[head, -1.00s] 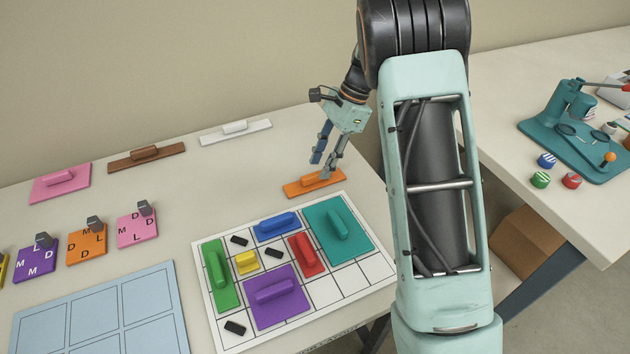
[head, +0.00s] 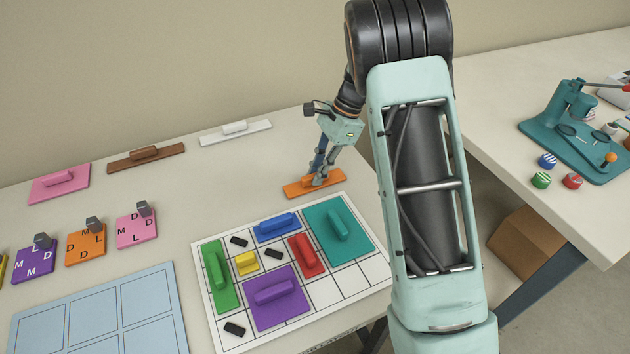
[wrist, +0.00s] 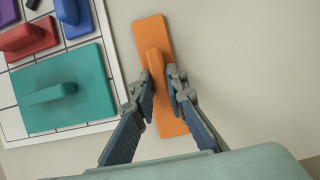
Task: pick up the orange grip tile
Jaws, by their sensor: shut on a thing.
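The orange grip tile (head: 299,188) is a flat, narrow orange plate with a raised grip bar. It lies on the table just beyond the white grid board. My gripper (head: 318,181) is lowered onto it. In the wrist view the orange grip tile (wrist: 151,33) runs lengthwise between the fingers. There my gripper (wrist: 162,80) is shut with one finger on each side of the raised bar. The tile looks to be still on the tabletop; any small gap under it cannot be told.
The white grid board (head: 356,282) holds green, blue, yellow, red, purple and teal grip tiles close by. Pink (head: 72,190), brown (head: 118,163) and white (head: 208,138) grip tiles lie at the back. Lettered tiles and a blue grid sheet (head: 60,325) are at left.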

